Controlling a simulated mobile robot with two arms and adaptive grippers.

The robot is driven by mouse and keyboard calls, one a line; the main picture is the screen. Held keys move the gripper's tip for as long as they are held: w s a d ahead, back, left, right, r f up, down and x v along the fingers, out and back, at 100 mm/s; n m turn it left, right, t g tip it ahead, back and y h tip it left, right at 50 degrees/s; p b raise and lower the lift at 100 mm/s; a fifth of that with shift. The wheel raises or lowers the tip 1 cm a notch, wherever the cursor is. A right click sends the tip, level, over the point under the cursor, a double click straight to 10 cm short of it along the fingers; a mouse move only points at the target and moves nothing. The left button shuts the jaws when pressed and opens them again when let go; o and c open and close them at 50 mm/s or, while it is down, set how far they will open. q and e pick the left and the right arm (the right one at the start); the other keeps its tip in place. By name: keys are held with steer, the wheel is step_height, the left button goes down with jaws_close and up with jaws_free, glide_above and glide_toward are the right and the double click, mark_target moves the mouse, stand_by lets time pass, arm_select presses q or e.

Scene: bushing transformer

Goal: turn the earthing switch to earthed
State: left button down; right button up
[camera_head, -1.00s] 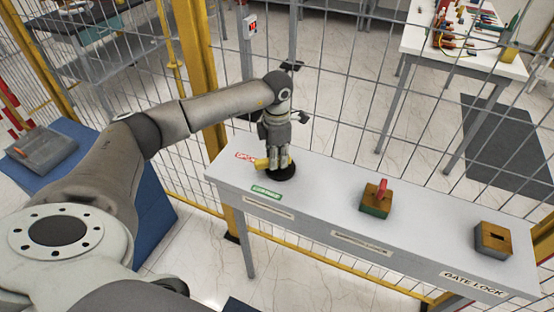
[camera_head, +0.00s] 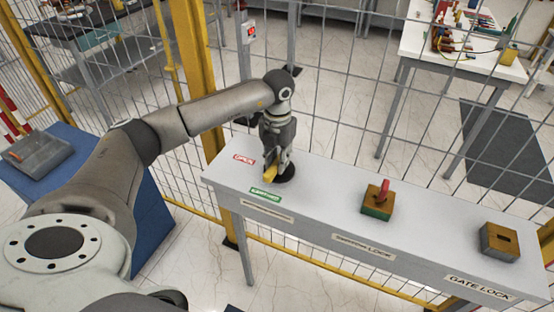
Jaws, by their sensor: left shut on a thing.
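The earthing switch stands on the grey bench at the bench's left end. It has a round black base (camera_head: 286,174) and a yellow handle (camera_head: 270,175). My left gripper (camera_head: 274,171) points down over the switch and is shut on the yellow handle, hiding part of it. The handle's end points toward the green label (camera_head: 265,194). A red-lettered label (camera_head: 244,159) lies behind and left of it, uncovered. My right gripper is not in view.
On the grey bench (camera_head: 325,190) stand a switch lock block with a red key (camera_head: 378,202) and a gate lock block (camera_head: 499,241). A mesh fence with a yellow post (camera_head: 194,70) rises behind. A white table (camera_head: 465,64) with tools stands beyond it.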

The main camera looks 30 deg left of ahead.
arm_select(q)
steer(key=shift+n, duration=0.5)
steer(key=c, duration=1.3)
jaws_free()
steer(key=shift+r, duration=0.2)
step_height(320, 180, up, 12)
steer(key=shift+f, duration=0.1)
